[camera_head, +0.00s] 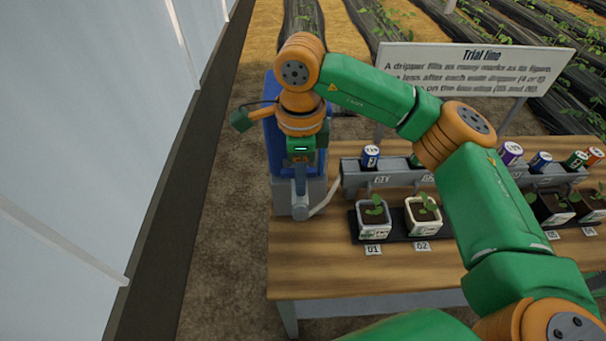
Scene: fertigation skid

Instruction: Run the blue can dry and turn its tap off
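The blue can (273,142) stands at the table's left end, largely hidden behind my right wrist. Below it is a grey block (284,197) with a pale lever-like part and a pale pipe (325,197) leading off to the right; I take this to be the tap area. My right gripper (300,183) points down right in front of the can, at the top of the pale part. Its fingers are small and overlap that part, so I cannot tell whether they grip it. The can's level and any flow are not visible. My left gripper is out of view.
A grey rail (355,181) carries several coloured cartridges. Potted seedlings (373,217) stand in a black tray in front, labelled 01, 02 and on. A "Trial line" sign (480,65) stands behind. My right arm hides the table's middle. The wooden front edge (350,280) is clear.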

